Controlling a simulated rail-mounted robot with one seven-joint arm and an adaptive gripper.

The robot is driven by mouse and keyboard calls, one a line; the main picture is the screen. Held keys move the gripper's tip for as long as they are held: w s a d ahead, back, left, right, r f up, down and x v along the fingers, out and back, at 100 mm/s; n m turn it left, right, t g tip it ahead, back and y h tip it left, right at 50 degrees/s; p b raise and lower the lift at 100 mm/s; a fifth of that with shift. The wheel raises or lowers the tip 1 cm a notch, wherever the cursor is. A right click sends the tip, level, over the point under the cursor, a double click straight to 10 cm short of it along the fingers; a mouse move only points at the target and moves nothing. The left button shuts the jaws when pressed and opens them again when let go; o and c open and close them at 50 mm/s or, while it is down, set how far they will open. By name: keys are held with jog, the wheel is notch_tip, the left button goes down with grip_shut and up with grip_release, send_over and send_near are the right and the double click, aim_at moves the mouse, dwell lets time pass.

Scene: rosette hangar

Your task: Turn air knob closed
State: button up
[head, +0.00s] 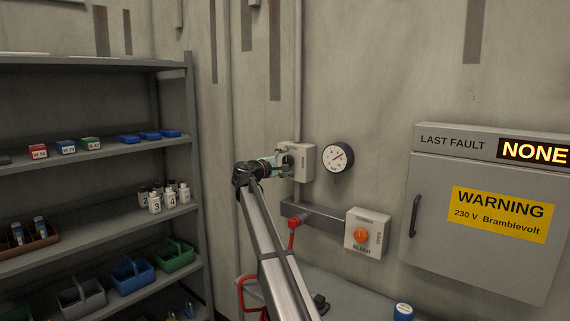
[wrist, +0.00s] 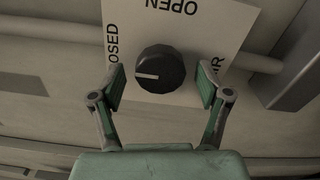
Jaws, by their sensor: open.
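The air knob (wrist: 160,69) is a round black dial on a white plate (wrist: 222,22). In the wrist view its white mark points left, toward a partly cut-off label ending in "OSED". "OPEN" is printed at the top edge. My gripper (wrist: 160,88) is open, with one green-padded finger on each side of the knob and a visible gap to it. In the head view my gripper (head: 280,161) is at the pale wall box (head: 302,162) and hides its front, so the knob does not show there.
A round gauge (head: 338,157) hangs right of the box. A grey cabinet (head: 480,250) is at right, a loaded shelf unit (head: 90,159) at left.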

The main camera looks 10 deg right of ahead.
jog(key=v, duration=1.2)
jog(key=shift+a, duration=0.1)
